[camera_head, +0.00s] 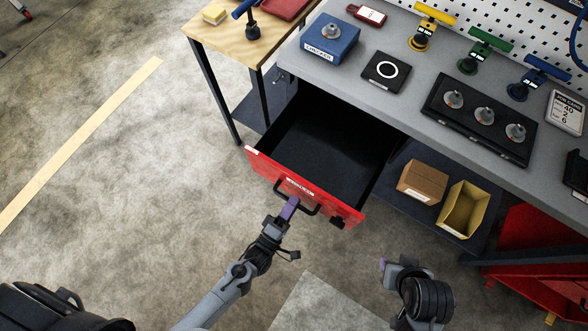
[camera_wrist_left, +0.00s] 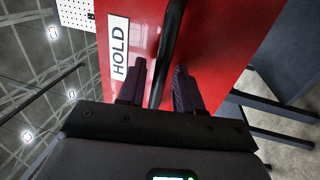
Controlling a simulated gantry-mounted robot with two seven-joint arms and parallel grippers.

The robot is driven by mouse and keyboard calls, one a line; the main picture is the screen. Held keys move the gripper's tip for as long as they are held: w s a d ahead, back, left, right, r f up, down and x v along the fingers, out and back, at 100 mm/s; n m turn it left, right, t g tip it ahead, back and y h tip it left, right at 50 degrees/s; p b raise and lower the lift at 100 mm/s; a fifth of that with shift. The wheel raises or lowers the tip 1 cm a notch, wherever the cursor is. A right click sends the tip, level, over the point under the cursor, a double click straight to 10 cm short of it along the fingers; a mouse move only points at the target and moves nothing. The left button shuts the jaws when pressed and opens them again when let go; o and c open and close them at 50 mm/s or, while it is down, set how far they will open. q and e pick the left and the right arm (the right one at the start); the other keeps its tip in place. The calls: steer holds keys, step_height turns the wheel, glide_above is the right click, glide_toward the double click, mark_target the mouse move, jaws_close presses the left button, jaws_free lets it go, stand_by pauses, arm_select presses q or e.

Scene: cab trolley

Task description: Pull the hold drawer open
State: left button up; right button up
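The hold drawer (camera_head: 262,166) has a red front and a black inside. It stands pulled well out from under the grey bench, and its visible inside looks empty. Its black bar handle (camera_head: 311,208) is on the front; the HOLD label (camera_wrist_left: 118,47) shows beside it in the left wrist view.
The grey bench top (camera_head: 400,105) holds a blue box (camera_head: 330,40), a black ring plate (camera_head: 386,71) and a black tray (camera_head: 440,110) with several grey parts. A cardboard box (camera_head: 422,181) and an open yellow bin (camera_head: 463,210) sit on the lower shelf. The floor before the drawer is clear.

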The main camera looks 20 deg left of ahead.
arm_select(q)
steer(key=v, duration=1)
